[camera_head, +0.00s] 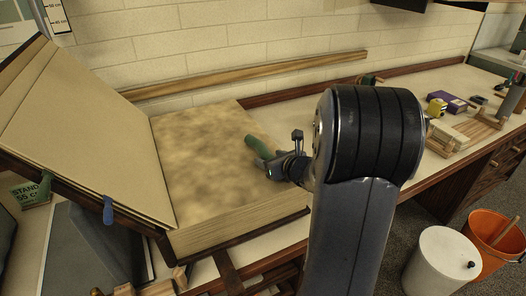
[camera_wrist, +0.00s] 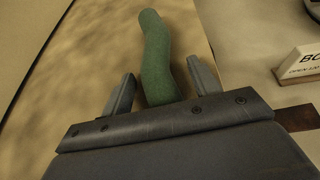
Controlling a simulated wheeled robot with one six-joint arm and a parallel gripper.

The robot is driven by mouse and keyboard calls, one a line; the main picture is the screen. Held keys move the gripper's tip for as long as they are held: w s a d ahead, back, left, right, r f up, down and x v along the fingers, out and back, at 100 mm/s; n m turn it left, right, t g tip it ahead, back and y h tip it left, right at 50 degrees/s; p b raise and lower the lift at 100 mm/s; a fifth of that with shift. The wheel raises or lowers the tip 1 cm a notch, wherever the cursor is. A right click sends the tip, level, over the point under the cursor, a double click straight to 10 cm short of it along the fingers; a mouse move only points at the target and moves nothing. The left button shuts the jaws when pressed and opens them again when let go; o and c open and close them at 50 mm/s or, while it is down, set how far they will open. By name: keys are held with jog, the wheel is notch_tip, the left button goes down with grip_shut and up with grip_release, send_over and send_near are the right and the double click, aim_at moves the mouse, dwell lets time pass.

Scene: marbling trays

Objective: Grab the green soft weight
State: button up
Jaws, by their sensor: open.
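The green soft weight (camera_head: 258,146) is a slightly curved, tube-like piece lying on the mottled tan page of a large open book (camera_head: 195,160). My gripper (camera_head: 272,163) is at the weight's near end, low over the page. In the wrist view the weight (camera_wrist: 158,55) runs up and away from between my two fingers, and its near end is hidden behind the gripper's palm. My gripper (camera_wrist: 155,85) is open, with one finger on each side of the weight.
The book's raised cover (camera_head: 80,130) leans at the left. A white lettered block (camera_wrist: 300,64) stands to the right in the wrist view. A yellow thing (camera_head: 437,108) and a purple box (camera_head: 447,101) are on the bench at right. A white bin (camera_head: 440,262) and orange bucket (camera_head: 492,240) stand below.

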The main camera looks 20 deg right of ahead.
grip_shut()
dwell(0.5)
jog(key=shift+r, duration=0.1)
